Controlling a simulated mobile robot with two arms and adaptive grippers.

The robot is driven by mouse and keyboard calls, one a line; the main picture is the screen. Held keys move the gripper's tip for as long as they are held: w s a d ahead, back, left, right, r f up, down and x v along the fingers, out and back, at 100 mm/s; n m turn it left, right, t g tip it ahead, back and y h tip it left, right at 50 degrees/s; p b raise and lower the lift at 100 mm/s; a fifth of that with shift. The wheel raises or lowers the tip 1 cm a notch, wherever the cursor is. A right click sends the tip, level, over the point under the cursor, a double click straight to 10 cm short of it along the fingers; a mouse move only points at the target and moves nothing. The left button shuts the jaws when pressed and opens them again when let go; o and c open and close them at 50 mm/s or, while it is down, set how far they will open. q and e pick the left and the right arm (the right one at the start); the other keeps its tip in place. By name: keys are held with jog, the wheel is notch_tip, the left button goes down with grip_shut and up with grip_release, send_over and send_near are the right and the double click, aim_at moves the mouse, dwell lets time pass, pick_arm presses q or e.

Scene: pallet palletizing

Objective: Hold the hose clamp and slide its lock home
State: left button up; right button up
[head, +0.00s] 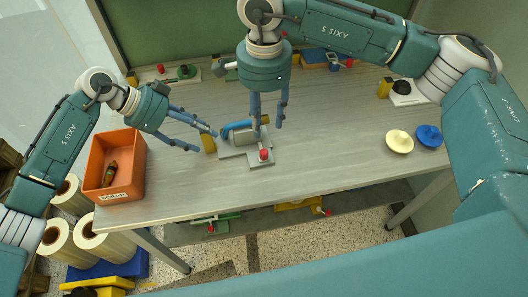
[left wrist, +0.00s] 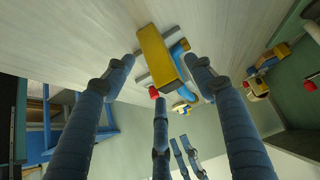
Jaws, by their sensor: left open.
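The hose clamp (head: 232,139) appears as a grey fixture on the table with a blue curved hose (head: 236,125) and a red knob (head: 264,155) at its front. A yellow block (head: 209,144) stands at its left end; I cannot tell which part is the lock. My left gripper (head: 206,142) is open at the yellow block. In the left wrist view the yellow block (left wrist: 157,55) lies between its spread fingertips, with no clear contact. My right gripper (head: 268,127) points down over the fixture's right part, fingers apart; its fingertips partly hide the fixture.
An orange bin (head: 125,150) holding a small dark item stands at the left table edge. Yellow (head: 399,142) and blue (head: 429,137) discs lie at the right. Other small fixtures line the back edge. The table between fixture and discs is clear.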

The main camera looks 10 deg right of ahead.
pick_arm(q)
jog(key=shift+r, duration=0.1)
jog(key=v, duration=1.1)
jog(key=shift+a+r, duration=0.3)
